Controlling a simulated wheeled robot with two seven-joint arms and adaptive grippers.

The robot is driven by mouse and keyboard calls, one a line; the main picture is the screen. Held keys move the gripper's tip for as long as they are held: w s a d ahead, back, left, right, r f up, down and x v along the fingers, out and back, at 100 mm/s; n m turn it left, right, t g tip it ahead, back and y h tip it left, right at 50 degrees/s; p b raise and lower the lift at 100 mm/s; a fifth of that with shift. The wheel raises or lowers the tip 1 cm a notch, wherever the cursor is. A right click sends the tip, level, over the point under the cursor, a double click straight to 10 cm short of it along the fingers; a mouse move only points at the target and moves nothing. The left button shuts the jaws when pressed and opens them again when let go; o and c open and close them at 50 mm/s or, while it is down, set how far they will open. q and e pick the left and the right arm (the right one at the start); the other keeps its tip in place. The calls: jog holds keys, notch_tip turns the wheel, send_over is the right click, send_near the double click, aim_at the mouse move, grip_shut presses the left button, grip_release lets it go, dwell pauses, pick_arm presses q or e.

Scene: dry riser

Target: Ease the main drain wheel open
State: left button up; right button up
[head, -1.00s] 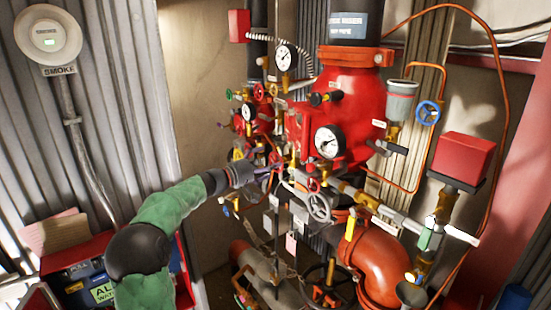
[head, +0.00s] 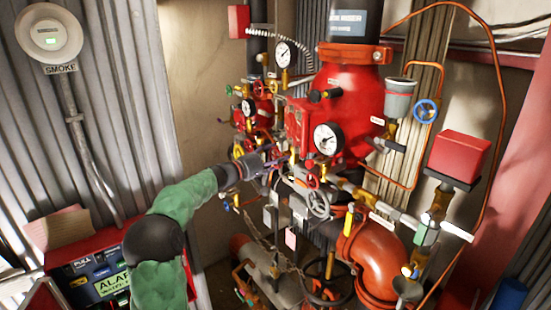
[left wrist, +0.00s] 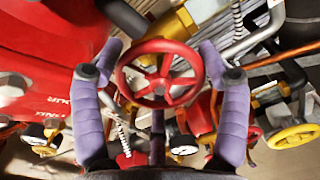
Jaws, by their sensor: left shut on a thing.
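A red spoked handwheel (left wrist: 160,73) shows in the left wrist view, between the two purple fingers of my left gripper (left wrist: 160,58). The fingers lie on either side of its rim, and the gripper is shut on it. No label on this wheel can be read, so I cannot tell from markings that it is the main drain wheel. In the head view my left gripper (head: 281,162) reaches into the valve cluster below the red riser body (head: 350,100), and its fingertips are hard to make out among the pipes. My right gripper is not in view.
An orange-red elbow pipe (head: 375,260) stands at lower right. A red alarm box (head: 62,257) is at left. A yellow wheel (left wrist: 293,136) sits close by.

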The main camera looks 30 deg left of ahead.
pick_arm(q)
jog(key=shift+a+r+n, duration=0.1)
jog(key=shift+a+n, duration=0.1)
jog(key=shift+n, duration=0.2)
jog(key=shift+n+b, duration=0.5)
jog(key=shift+b, duration=0.05)
jog(key=shift+n+b, duration=0.4)
jog(key=shift+n, duration=0.8)
jog(key=n, duration=0.3)
jog(key=shift+n, duration=0.8)
jog(key=shift+f, duration=0.25)
